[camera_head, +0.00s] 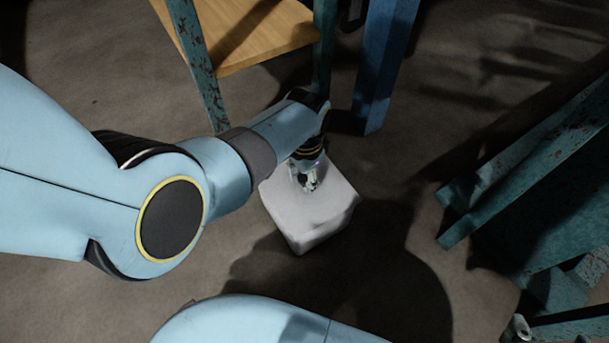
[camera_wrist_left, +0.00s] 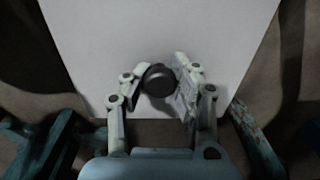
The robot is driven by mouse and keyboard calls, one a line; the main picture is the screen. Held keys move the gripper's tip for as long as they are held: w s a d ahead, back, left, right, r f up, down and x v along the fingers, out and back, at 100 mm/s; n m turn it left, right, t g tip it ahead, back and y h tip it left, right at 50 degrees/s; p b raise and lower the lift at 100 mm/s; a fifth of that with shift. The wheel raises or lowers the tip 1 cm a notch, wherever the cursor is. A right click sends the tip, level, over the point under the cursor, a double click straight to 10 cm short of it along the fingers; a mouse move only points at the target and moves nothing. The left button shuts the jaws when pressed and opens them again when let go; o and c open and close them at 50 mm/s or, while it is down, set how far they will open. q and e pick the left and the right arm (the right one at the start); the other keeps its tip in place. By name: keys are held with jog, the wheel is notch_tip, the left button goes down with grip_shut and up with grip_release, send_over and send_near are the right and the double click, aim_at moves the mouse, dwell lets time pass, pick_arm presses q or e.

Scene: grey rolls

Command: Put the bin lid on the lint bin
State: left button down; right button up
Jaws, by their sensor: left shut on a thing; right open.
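My left gripper (camera_head: 309,184) reaches down over a pale grey, box-shaped lint bin (camera_head: 312,240) standing on the floor. In the left wrist view, its fingers (camera_wrist_left: 158,88) are shut on a dark round knob (camera_wrist_left: 158,80) on a flat pale panel, the bin lid (camera_wrist_left: 100,45). In the head view the lid (camera_head: 335,200) lies across the top of the bin; no clear gap shows between them. The gripper hides part of the lid. My right gripper (camera_head: 551,331) shows only in part at the bottom right edge, open and away from the bin.
A wooden shelf on worn teal legs (camera_head: 250,35) and a blue post (camera_head: 378,75) stand behind the bin. Worn teal furniture (camera_head: 545,200) stands at the right. Bare, shadowed floor (camera_head: 400,230) lies between it and the bin.

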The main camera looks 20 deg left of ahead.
dwell(0.3)
pick_arm(q)
jog(key=c, duration=1)
grip_release()
jog(key=shift+r, duration=0.1)
